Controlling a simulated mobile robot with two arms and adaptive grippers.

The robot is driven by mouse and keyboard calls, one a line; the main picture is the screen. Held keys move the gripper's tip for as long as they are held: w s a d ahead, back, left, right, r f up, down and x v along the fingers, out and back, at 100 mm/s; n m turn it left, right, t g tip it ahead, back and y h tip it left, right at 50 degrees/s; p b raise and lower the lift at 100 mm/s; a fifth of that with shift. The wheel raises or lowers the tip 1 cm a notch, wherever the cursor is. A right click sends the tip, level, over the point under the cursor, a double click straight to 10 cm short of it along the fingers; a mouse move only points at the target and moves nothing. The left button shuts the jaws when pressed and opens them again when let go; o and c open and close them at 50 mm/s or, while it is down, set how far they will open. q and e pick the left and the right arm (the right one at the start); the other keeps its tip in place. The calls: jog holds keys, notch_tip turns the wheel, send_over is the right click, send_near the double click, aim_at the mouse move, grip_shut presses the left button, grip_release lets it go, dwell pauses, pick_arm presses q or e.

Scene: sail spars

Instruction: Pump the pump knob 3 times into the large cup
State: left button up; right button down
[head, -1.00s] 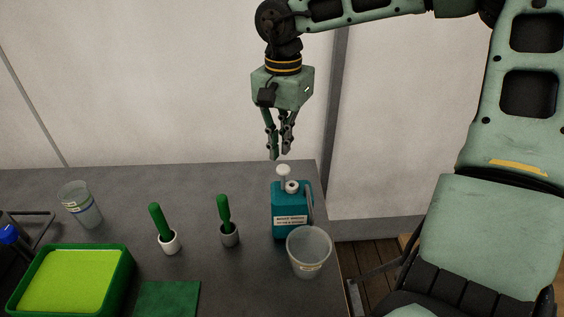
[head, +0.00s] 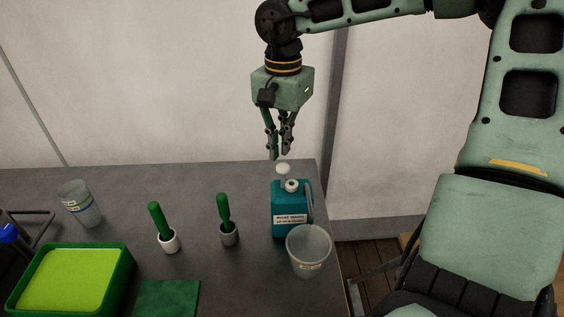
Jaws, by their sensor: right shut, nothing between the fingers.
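The pump knob (head: 283,169) is a white round cap on top of a teal bottle (head: 291,207) with a white label, near the table's right end. The large cup (head: 309,251) is clear and stands upright in front of the bottle, partly covering its lower right. The cup looks empty. My right gripper (head: 280,154) points down just above the knob, its fingers closed together with nothing between them. A small gap seems to show between fingertips and knob; whether they touch is hard to tell. My left gripper does not show.
A smaller clear cup (head: 79,204) with markings stands at the left. Two green-handled tools sit in a white holder (head: 169,241) and a grey holder (head: 229,234). A green tray (head: 122,268) and a green cloth (head: 167,298) lie in front. The table (head: 255,277) ends just right of the large cup.

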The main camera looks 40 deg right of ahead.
aim_at(283, 166)
jog(key=shift+f, duration=0.25)
dwell(0.3)
jog(key=shift+f+b, duration=2.4)
jog(key=shift+f, duration=0.3)
jog(key=shift+r, duration=0.15)
jog(key=shift+r+p, duration=2.1)
jog(key=shift+r, duration=0.7)
jog(key=shift+f, duration=0.2)
